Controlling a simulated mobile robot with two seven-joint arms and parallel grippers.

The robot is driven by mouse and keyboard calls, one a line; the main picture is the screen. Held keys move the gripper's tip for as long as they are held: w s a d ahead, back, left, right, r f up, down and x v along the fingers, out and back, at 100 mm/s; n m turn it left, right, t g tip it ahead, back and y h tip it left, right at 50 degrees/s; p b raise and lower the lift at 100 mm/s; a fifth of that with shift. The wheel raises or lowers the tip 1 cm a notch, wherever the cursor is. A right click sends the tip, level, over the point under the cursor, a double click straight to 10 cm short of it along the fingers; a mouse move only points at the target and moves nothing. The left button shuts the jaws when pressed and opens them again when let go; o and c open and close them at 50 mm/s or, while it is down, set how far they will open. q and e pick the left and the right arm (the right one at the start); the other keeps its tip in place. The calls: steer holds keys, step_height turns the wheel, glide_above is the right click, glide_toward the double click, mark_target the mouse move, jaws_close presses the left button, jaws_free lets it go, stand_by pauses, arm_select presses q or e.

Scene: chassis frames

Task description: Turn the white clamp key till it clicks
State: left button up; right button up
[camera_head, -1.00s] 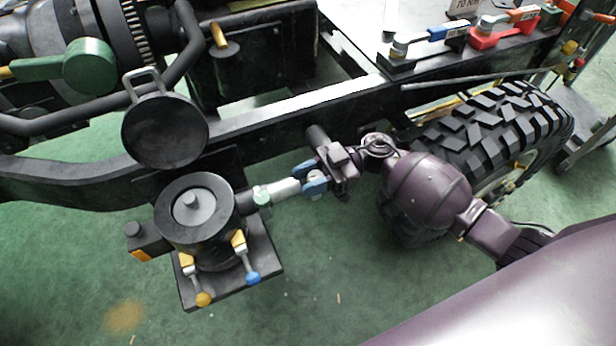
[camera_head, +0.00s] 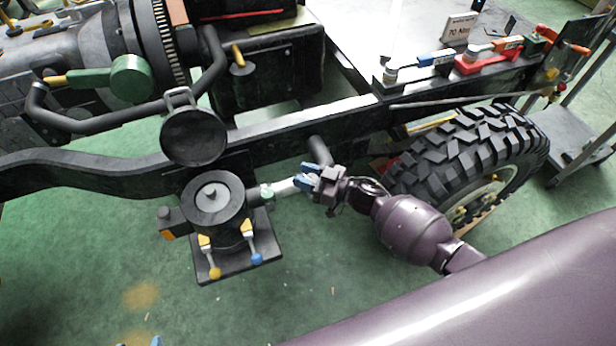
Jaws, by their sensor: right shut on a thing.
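The white clamp key (camera_head: 284,187) is a short pale bar with a greenish collar at the right side of a dark round cylinder unit (camera_head: 212,203). My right gripper (camera_head: 306,179), with blue fingertips, is shut on the key's outer right end. The fingers cover that end. The key points right and slightly up in the picture. Small blue tips at the bottom edge seem to be my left gripper (camera_head: 154,342); it is almost wholly out of view and its opening cannot be judged.
The black frame rail (camera_head: 300,120) runs just above my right gripper, with a large tyre (camera_head: 475,150) to the right. A round black lid (camera_head: 194,135) stands above the cylinder. Yellow and blue-tipped levers (camera_head: 250,240) are at its front. Green floor lies open below.

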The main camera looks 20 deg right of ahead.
steer(key=shift+r+m+t+h+p, duration=0.2)
steer(key=shift+m+t+h+p, duration=0.1)
steer(key=shift+m+t+h, duration=0.45)
steer(key=shift+w+d+f+m+t+h, duration=0.1)
steer(key=shift+m+t+h, duration=0.45)
steer(key=shift+t+h, duration=0.15)
steer(key=shift+h, duration=0.25)
steer(key=o, duration=0.9)
steer(key=shift+d, duration=0.1)
